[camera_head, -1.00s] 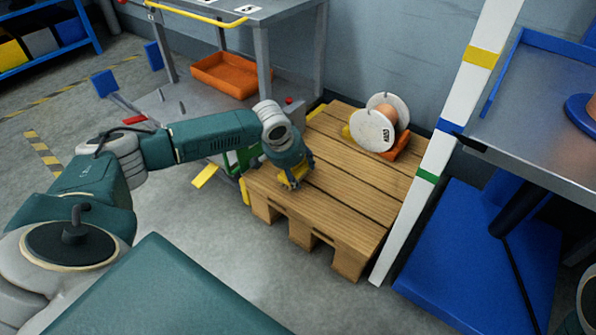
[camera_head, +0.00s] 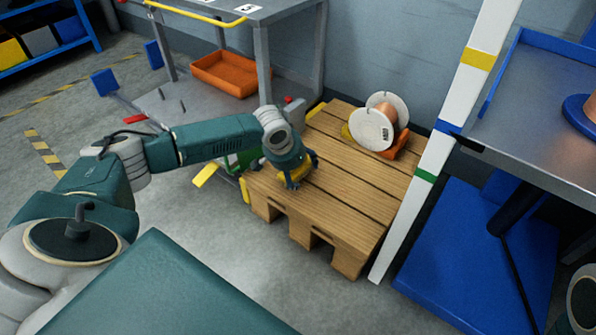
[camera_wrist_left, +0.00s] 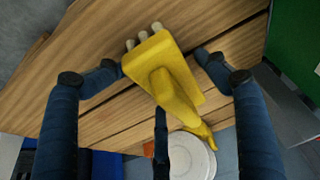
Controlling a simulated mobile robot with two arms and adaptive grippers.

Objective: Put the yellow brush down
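The yellow brush (camera_wrist_left: 165,68) lies on the wooden pallet (camera_head: 345,205), its block end with pale bristle tufts near the top of the left wrist view and its handle running down toward the spool. In the head view only a little yellow of the brush (camera_head: 296,174) shows under my gripper. My left gripper (camera_head: 303,172) is just over the pallet's left part, fingers spread open around the brush. In the left wrist view the fingertips of my left gripper (camera_wrist_left: 160,62) stand on either side of the block, close to its edges.
A white cable spool (camera_head: 374,130) stands on an orange holder (camera_head: 397,149) at the pallet's back. A white post (camera_head: 437,150) rises along the pallet's right side. A grey cart with an orange tray (camera_head: 224,75) is at the back left. The pallet's front is clear.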

